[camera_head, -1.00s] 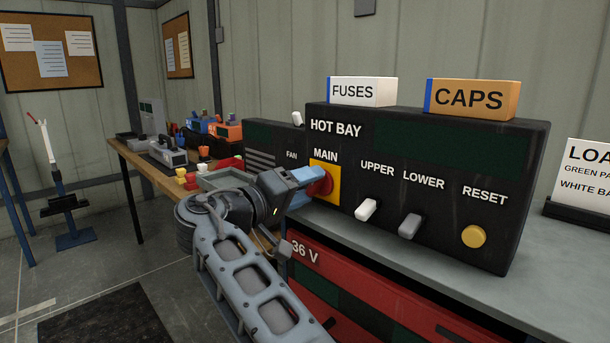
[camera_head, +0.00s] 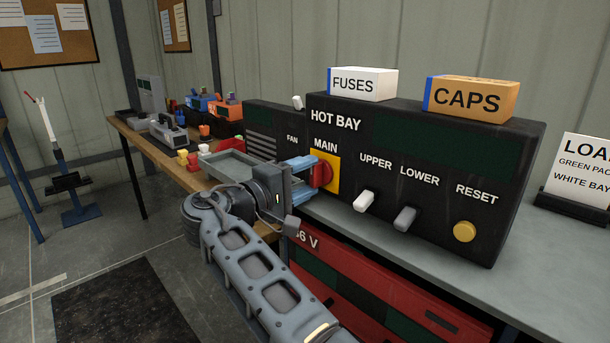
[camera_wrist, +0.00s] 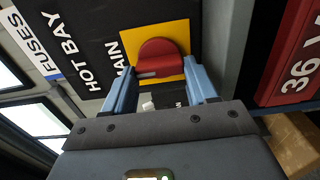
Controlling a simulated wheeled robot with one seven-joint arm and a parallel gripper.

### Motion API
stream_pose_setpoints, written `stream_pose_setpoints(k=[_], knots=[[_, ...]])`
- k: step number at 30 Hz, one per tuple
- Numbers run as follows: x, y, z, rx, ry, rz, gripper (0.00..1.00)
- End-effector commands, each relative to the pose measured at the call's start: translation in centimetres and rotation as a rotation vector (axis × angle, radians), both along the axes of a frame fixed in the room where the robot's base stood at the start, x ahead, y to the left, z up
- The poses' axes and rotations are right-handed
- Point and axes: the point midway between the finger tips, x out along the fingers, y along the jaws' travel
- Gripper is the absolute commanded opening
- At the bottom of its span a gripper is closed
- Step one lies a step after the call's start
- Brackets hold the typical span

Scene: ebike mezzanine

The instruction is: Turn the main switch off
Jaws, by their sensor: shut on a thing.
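The main switch (camera_head: 323,174) is a red knob on a yellow plate (camera_head: 333,166) under the word MAIN on the black HOT BAY panel (camera_head: 400,160). My gripper (camera_head: 304,174) reaches it from the left in the head view, its blue fingers shut on the knob. In the wrist view the red knob (camera_wrist: 160,59) sits between the tips of the two blue fingers (camera_wrist: 160,85). A pale mark shows on the knob's lower part there. The fingers partly hide the knob in the head view.
Right of MAIN are the white UPPER lever (camera_head: 363,202), the grey LOWER lever (camera_head: 405,218) and the yellow RESET button (camera_head: 464,232). FUSES (camera_head: 362,84) and CAPS (camera_head: 471,97) boxes stand on top. A red 36 V unit (camera_head: 380,300) lies below.

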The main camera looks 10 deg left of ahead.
Motion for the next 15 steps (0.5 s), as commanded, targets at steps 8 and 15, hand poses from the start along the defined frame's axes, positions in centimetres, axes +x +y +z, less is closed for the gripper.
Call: stream_pose_setpoints(k=[8,15], knots=[[-0.03,0.06,-0.17,-0.004,0.005,0.002,0.27],[-0.02,0.05,-0.13,-0.003,0.004,0.001,0.74]])
